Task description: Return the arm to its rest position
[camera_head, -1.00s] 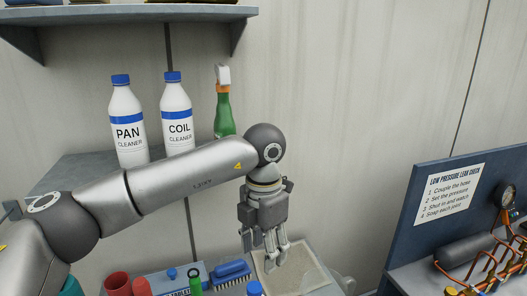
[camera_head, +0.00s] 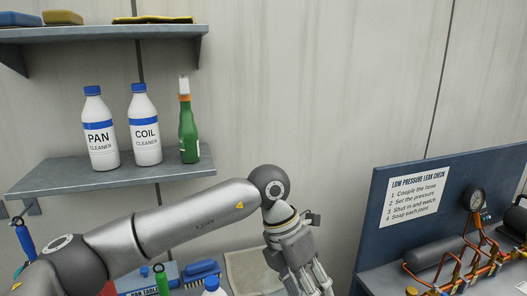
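My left arm (camera_head: 170,222) reaches in from the lower left, over the lower bench and in front of the wall. My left gripper (camera_head: 308,284) hangs from its wrist, pointing down and slightly right, near the bottom middle. I see no object in its fingers, but the tips run to the bottom edge of the picture, so I cannot tell how wide they are apart. It is in front of a pale tray (camera_head: 247,268), partly covering it. My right gripper is not in view.
A shelf (camera_head: 110,178) holds a PAN cleaner bottle (camera_head: 100,130), a COIL cleaner bottle (camera_head: 145,128) and a green spray bottle (camera_head: 188,130). A blue brush (camera_head: 203,268) lies below. At right stands a leak check panel (camera_head: 450,180) with pipes and a gauge (camera_head: 474,199).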

